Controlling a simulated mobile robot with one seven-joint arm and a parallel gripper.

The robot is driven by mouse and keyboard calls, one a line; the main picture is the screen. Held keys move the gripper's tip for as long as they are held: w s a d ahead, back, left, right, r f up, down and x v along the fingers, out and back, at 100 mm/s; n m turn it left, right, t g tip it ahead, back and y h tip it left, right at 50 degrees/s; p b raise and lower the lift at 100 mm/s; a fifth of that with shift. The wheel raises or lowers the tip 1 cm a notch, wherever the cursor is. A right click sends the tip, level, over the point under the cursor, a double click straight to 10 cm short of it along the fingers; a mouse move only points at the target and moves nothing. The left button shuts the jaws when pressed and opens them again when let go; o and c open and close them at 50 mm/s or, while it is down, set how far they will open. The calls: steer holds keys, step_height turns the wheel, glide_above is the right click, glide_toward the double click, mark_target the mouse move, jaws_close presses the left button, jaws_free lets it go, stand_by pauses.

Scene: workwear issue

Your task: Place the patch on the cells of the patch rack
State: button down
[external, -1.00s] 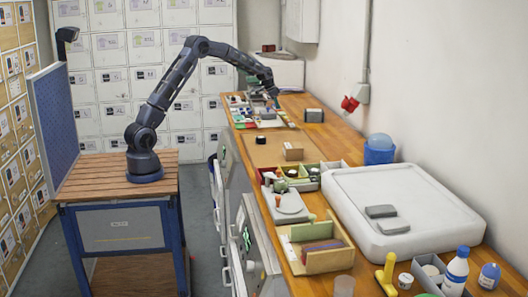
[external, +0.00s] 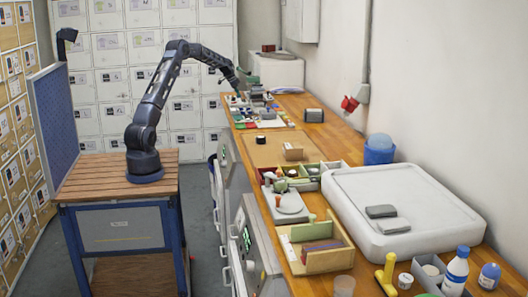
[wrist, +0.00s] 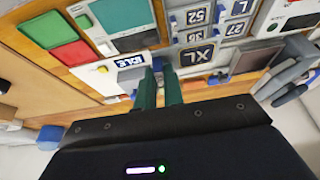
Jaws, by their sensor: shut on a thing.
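In the wrist view my gripper (wrist: 163,73) has its two green fingers close together, pointing at the far worktop. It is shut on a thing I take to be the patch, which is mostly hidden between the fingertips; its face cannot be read. Just right of the fingers lies a grey rack of dark cells (wrist: 197,54) marked XL, 52, 36, L and 27; I take it for the patch rack. I cannot tell whether the held thing touches it. In the external view my gripper (external: 237,92) is low over the far end of the bench.
A brown mat (external: 268,148), small bins and a large white-topped box (external: 400,190) are nearer on the bench.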

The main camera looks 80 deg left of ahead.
steer(key=shift+s+a+f, duration=0.3)
steer(key=shift+s+f, duration=0.05)
steer(key=shift+f, duration=1.6)
steer(key=shift+s+a+f, duration=0.3)
steer(key=shift+f, duration=1.65)
steer(key=shift+s+a+f, duration=0.3)
steer(key=shift+s+f, duration=0.05)
steer(key=shift+f, duration=1.6)
steer(key=shift+f, duration=0.3)
steer(key=c, duration=1.4)
jaws_free()
steer(key=shift+c, duration=0.2)
steer(key=v, duration=1)
steer(key=shift+r, duration=0.4)
